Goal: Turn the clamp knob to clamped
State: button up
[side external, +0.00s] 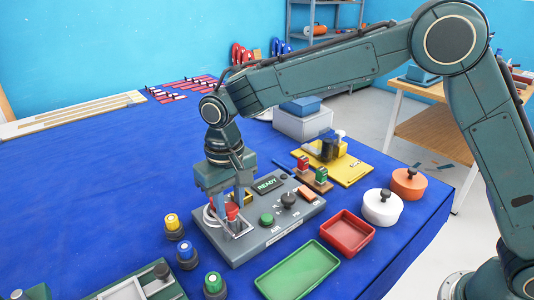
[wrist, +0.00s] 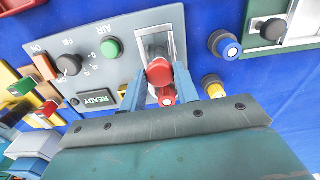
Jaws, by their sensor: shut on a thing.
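The grey control box (side external: 262,238) stands on the blue table, with a READY display (side external: 268,184), a green AIR button (side external: 267,219) and a black dial (side external: 288,199). A red knob (wrist: 159,70), which looks like the clamp knob, sits at a pale metal frame on the box. A second red part (wrist: 166,99) shows just below it in the wrist view. My gripper (side external: 231,206) points down over the box, its fingers shut on the red knob from both sides. In the wrist view my gripper (wrist: 161,78) hides part of the frame. No clamped marking is readable.
Several capped posts, one yellow (side external: 172,223) and one blue (side external: 186,253), stand left of the box. A green tray (side external: 297,272), a red tray (side external: 345,233), a white pot (side external: 381,208) and an orange pot (side external: 409,184) lie right. The table's left side is largely clear.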

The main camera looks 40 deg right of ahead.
aim_at(230, 207)
jog(key=m, duration=0.5)
dwell(0.4)
jog(key=o, duration=1)
jog(key=shift+c, duration=0.2)
jog(key=shift+r, duration=0.15)
notch_tip(230, 207, up, 14)
jog(key=shift+f, duration=0.2)
jog(key=shift+d, duration=0.1)
